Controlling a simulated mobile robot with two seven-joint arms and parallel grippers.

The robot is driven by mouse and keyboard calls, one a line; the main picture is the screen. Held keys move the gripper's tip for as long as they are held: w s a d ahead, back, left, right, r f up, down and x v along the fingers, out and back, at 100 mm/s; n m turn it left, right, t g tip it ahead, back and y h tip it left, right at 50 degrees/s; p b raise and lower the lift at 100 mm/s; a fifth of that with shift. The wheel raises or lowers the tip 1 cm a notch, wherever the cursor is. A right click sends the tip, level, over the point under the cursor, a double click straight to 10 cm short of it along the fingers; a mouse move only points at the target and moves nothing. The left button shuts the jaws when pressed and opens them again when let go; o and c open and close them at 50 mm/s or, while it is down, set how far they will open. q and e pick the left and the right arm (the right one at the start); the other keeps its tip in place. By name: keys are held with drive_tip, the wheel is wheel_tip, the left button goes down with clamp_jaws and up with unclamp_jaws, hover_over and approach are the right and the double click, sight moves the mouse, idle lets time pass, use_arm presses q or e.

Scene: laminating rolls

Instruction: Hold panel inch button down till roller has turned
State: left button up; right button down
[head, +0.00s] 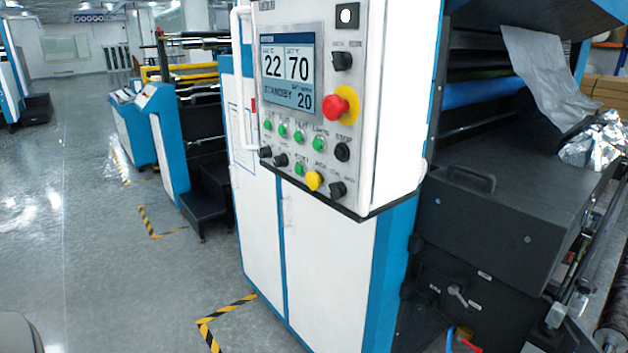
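The control panel (354,103) is a white upright box on the laminating machine, facing left. Its screen (290,69) reads 22, 70, STANDBY and 20. Below the screen are several green buttons (284,131), a black STOP button (342,152), black knobs and a yellow button (314,180) in the bottom row. The small labels are too blurred to tell surely which one is the inch button. A red mushroom button (336,107) on a yellow base sits at the right. A blue roller (490,88) shows inside the machine at the right. Neither gripper is in view.
A white vertical handle (243,75) stands at the panel's left edge. White cabinet doors (310,260) are below. A black guard with a handle (470,180) and crumpled foil (597,143) are at the right. Open grey floor (80,250) lies left, with black-and-yellow floor markings (228,309).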

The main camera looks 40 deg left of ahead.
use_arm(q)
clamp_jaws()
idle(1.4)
